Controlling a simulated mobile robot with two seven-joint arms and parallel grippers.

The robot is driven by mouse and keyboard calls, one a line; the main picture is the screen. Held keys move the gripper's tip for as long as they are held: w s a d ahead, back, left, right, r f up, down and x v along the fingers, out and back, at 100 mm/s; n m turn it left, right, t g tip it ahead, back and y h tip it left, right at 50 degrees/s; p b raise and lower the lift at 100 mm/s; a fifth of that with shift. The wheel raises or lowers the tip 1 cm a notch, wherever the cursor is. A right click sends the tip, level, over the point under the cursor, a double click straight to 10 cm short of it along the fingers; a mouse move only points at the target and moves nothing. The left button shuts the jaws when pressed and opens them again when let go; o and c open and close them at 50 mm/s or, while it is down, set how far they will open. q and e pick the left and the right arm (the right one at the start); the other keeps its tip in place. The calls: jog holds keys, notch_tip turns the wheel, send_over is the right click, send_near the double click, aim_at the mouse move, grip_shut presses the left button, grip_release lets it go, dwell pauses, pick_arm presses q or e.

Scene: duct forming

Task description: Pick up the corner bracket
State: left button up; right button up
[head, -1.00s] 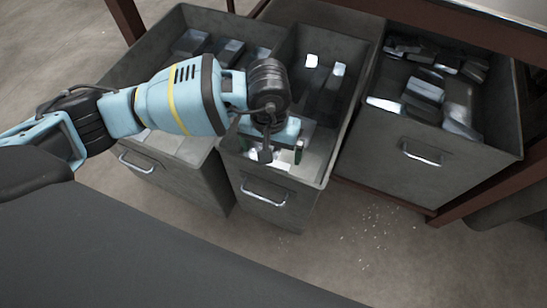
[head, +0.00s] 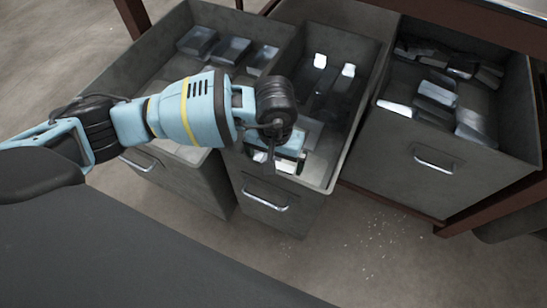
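My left gripper (head: 284,163) reaches down into the front part of the open middle drawer (head: 326,183). Its fingers appear spread apart, with a bright patch of the drawer's contents between and below them. Whether a part lies between the fingertips is hidden by the gripper and wrist. Grey metal pieces with bright ends (head: 320,61) lie farther back in the middle drawer. I cannot tell which piece is the corner bracket. My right gripper is not in view.
The left drawer (head: 150,68) holds several grey blocks (head: 231,50). The right drawer (head: 420,151) holds a pile of metal pieces (head: 437,92). Drawer walls stand close around my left gripper. A brown table frame (head: 460,29) runs above. Small specks lie on the floor.

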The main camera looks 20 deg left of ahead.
pick_arm(q)
notch_tip(320, 180, down, 4)
jog(key=shift+w+f+b, duration=0.15)
jog(key=shift+b, duration=0.45)
jog(key=shift+c, duration=1)
jog(key=c, duration=0.7)
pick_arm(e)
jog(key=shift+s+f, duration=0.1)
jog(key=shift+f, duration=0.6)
pick_arm(q)
jog(key=shift+r, duration=0.2)
jog(key=shift+r, duration=0.35)
notch_tip(320, 180, up, 9)
jog(key=p, duration=0.3)
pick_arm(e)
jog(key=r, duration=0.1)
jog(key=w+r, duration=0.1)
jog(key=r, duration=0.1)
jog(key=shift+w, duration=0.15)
